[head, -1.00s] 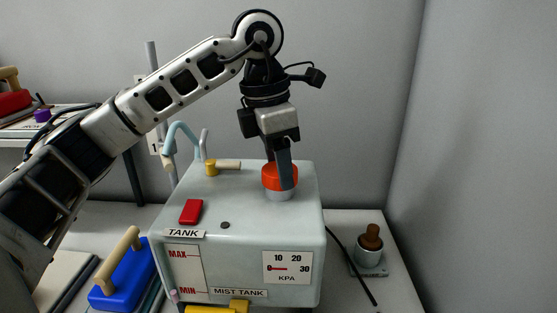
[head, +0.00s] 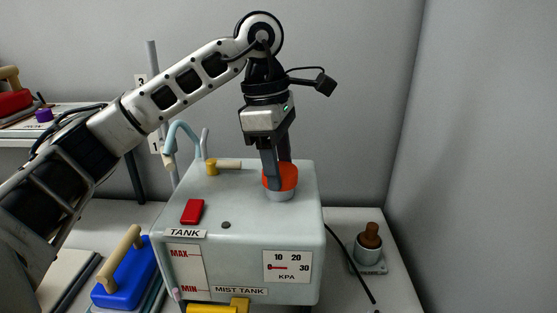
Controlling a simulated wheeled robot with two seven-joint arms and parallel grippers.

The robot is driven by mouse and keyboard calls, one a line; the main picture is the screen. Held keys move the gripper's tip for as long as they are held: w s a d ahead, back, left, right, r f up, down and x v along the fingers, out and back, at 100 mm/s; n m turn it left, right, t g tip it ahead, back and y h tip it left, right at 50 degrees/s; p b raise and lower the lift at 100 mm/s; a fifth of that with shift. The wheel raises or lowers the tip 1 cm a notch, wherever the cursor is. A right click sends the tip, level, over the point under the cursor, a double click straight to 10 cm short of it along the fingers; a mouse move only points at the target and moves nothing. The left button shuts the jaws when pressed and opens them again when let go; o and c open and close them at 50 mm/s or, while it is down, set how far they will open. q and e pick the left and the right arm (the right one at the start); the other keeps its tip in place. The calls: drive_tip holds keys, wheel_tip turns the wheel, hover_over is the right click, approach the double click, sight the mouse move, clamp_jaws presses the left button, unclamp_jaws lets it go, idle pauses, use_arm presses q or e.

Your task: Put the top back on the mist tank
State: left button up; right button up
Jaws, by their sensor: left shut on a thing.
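The mist tank (head: 240,233) is a pale grey box with a "MIST TANK" label, standing on the bench. An orange-red cap (head: 289,181) sits at a light grey round neck (head: 279,195) on the tank's top, at the right. My left gripper (head: 280,180) points down from above and is shut on the cap, its fingers on either side. The cap looks level over the neck; I cannot tell whether it is threaded on. My right gripper is not in view.
A red block (head: 192,211) and a yellow valve with a pale handle (head: 224,165) are on the tank's top. A blue tool with a wooden handle (head: 128,278) lies at left. A brown-stoppered cup (head: 369,250) stands at right, near a black cable (head: 350,265).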

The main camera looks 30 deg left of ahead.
use_arm(q)
drive_tip(key=m, duration=0.3)
drive_tip(key=shift+m+g, duration=0.3)
drive_tip(key=shift+m, duration=0.1)
drive_tip(key=m+p, duration=0.1)
drive_tip(key=m, duration=0.1)
drive_tip(key=shift+m, duration=0.4)
drive_tip(key=shift+f+m+g, duration=0.1)
drive_tip(key=shift+m+g, duration=0.3)
drive_tip(key=shift+m, duration=0.8)
drive_tip(key=m+p, duration=0.1)
drive_tip(key=m, duration=0.2)
drive_tip(key=shift+d+y, duration=0.1)
drive_tip(key=shift+y, duration=0.2)
drive_tip(key=shift+w+m+g+p, duration=0.1)
drive_tip(key=shift+m+g+p, duration=0.25)
drive_tip(key=shift+m, duration=0.65)
drive_tip(key=o, duration=1.1)
drive_tip(key=shift+c, duration=0.2)
